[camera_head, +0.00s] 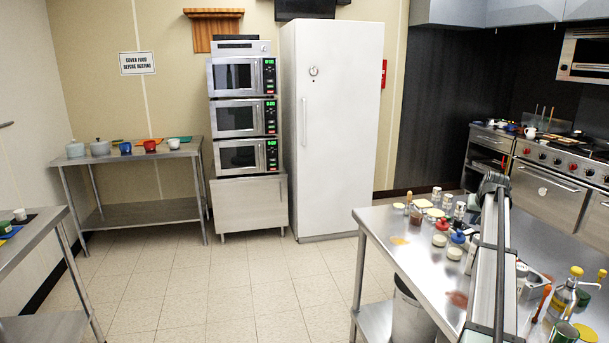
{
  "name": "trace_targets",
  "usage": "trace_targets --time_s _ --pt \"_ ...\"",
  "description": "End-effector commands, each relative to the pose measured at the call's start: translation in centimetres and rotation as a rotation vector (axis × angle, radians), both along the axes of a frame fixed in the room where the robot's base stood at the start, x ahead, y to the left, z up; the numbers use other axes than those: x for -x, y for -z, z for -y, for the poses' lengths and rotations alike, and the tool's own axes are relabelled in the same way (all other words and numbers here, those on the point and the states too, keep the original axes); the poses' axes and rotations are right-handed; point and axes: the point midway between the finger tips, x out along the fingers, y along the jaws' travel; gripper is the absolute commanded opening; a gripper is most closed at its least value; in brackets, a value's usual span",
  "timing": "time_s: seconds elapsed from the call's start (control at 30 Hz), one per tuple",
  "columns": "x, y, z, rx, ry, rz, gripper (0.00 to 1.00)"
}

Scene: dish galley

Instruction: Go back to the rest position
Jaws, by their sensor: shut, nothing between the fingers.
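The task names no object to handle. A long grey and black link of my own arm rises from the bottom edge at the right, in front of the steel table, and ends in a dark joint. I cannot make out any gripper fingers, so my gripper is not in view.
A steel table (391,226) at the right carries several jars, bottles and small dishes close around my arm. Stacked microwaves (233,112), a white refrigerator (335,150) and a steel table with pots (140,204) stand at the back. The tiled floor (210,290) between is clear.

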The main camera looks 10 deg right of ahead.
Motion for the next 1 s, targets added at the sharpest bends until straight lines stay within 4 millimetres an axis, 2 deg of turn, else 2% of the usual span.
trace_targets --time_s 0.03,0.2,0.27,0.4,0.5,0.57,0.73,0.87,1.0 --pt "-2.6 0.2 -2.0 0.037 -0.063 0.041 0.00" --pt "-9.9 -0.1 -7.6 0.168 -0.240 0.186 0.00" --pt "-12.3 -0.3 -9.9 0.217 -0.295 0.238 0.00" --pt "-17.6 -0.6 -15.9 0.337 -0.412 0.360 0.00" --pt "-20.2 0.3 -20.4 0.405 -0.475 0.425 0.00" --pt "-21.2 1.6 -23.1 0.429 -0.505 0.449 0.00" --pt "-21.5 7.8 -29.3 0.420 -0.564 0.441 0.00" --pt "-20.1 13.9 -33.3 0.363 -0.597 0.388 0.00" --pt "-17.2 21.0 -37.3 0.280 -0.624 0.302 0.00"
